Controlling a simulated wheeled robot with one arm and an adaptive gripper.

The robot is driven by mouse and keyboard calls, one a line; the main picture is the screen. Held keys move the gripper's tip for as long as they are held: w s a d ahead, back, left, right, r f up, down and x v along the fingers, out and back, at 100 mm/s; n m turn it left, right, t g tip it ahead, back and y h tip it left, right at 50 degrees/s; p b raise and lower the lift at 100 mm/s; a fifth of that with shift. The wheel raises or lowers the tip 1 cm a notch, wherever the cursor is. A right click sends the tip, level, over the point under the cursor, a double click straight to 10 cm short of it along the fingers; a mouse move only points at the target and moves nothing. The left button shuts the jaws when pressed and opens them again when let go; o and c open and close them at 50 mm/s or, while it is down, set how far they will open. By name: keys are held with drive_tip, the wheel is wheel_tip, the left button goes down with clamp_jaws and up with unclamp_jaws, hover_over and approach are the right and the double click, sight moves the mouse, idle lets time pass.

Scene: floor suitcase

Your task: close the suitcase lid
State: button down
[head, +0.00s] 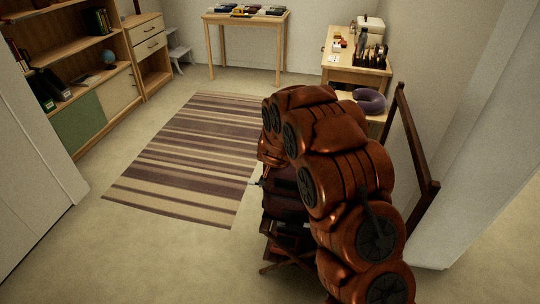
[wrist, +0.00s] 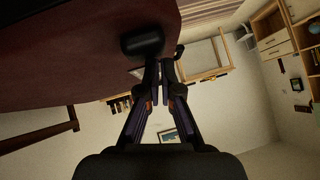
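The dark suitcase (head: 284,208) is mostly hidden behind my copper-coloured arm in the head view. It seems to rest on a low stand with crossed legs (head: 290,256). In the wrist view a large dark red surface (wrist: 70,50), seemingly part of the suitcase, fills the upper left. A black rounded part (wrist: 143,43) shows at its edge, close to my fingertips. I cannot tell how far the lid is open. My gripper (wrist: 161,80) has its fingers close together, with nothing visible held between them. Whether the fingertips touch the suitcase is unclear.
A striped rug (head: 185,155) lies on open floor to the left. A dark wooden frame (head: 415,150) stands on the right by the wall. A desk (head: 352,72) and a small table (head: 245,20) are at the back. A bookshelf (head: 75,50) stands at the left.

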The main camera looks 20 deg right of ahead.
drive_tip(key=shift+s+a+f, duration=0.25)
drive_tip(key=shift+s+f, duration=0.1)
drive_tip(key=shift+f, duration=0.35)
drive_tip(key=r+p, duration=0.2)
drive_tip(key=r, duration=0.1)
drive_tip(key=r+p, duration=0.1)
drive_tip(key=r, duration=0.1)
drive_tip(key=shift+w+r, duration=0.25)
drive_tip(key=w+a+b+v, duration=0.1)
drive_tip(key=v, duration=0.8)
drive_tip(key=shift+s+r+b, duration=0.35)
drive_tip(key=shift+r, duration=0.25)
drive_tip(key=s+r+n+g, duration=0.2)
drive_tip(key=s+g, duration=0.1)
drive_tip(key=s, duration=1.2)
drive_tip(key=s+r+n+g+y, duration=0.1)
drive_tip(key=s+r+n+g, duration=0.1)
drive_tip(key=s, duration=1.4)
drive_tip(key=s+r+n+g+y, duration=0.1)
drive_tip(key=s+g, duration=0.5)
drive_tip(key=s, duration=1)
wheel_tip(320, 180, up, 3)
drive_tip(key=shift+s+d+f+n+p, duration=0.25)
drive_tip(key=shift+d+n+p, duration=0.2)
drive_tip(key=shift+n, duration=0.45)
drive_tip(key=shift+w, duration=0.1)
